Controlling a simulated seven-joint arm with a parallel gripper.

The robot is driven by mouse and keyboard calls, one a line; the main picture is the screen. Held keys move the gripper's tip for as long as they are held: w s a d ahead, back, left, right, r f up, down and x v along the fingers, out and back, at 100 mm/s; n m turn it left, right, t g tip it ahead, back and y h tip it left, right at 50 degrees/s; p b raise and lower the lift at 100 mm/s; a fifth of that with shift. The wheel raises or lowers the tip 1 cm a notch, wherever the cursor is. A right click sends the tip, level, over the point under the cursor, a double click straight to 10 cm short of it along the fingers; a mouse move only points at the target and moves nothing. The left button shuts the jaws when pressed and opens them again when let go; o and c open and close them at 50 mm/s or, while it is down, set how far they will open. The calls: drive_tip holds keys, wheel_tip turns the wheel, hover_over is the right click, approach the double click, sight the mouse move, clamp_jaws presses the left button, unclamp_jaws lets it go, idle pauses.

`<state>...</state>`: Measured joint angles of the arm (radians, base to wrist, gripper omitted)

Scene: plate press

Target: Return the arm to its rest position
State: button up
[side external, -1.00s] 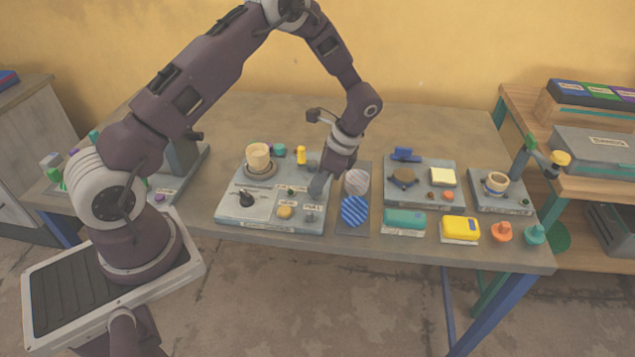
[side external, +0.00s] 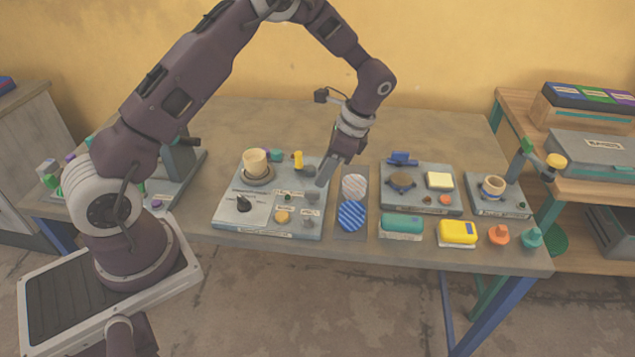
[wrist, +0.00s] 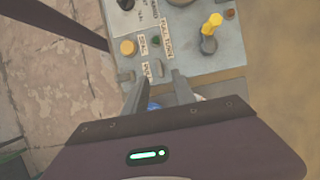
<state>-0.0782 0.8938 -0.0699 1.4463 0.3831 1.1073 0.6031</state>
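My gripper (side external: 326,178) hangs above the right edge of the grey control panel (side external: 225,218), with my arm bent in a high arch over the table. In the wrist view its two fingers (wrist: 160,88) are apart, with nothing held between them. The panel (wrist: 222,62) lies beyond the fingertips in that view, with a yellow button (wrist: 128,47) and a yellow-topped lever (wrist: 209,38). A cream cup (side external: 255,161) stands on the panel's back left.
Right of the panel lie a striped blue disc (side external: 352,215) and a pale striped disc (side external: 354,186). Further right are a second grey station (side external: 421,205), a teal block (side external: 402,223), a yellow block (side external: 457,232) and a small cup (side external: 493,186). The table's back is clear.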

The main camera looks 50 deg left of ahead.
drive_tip(key=shift+w+d+r, duration=0.1)
drive_tip(key=shift+d+r, duration=0.05)
drive_tip(key=shift+r, duration=0.3)
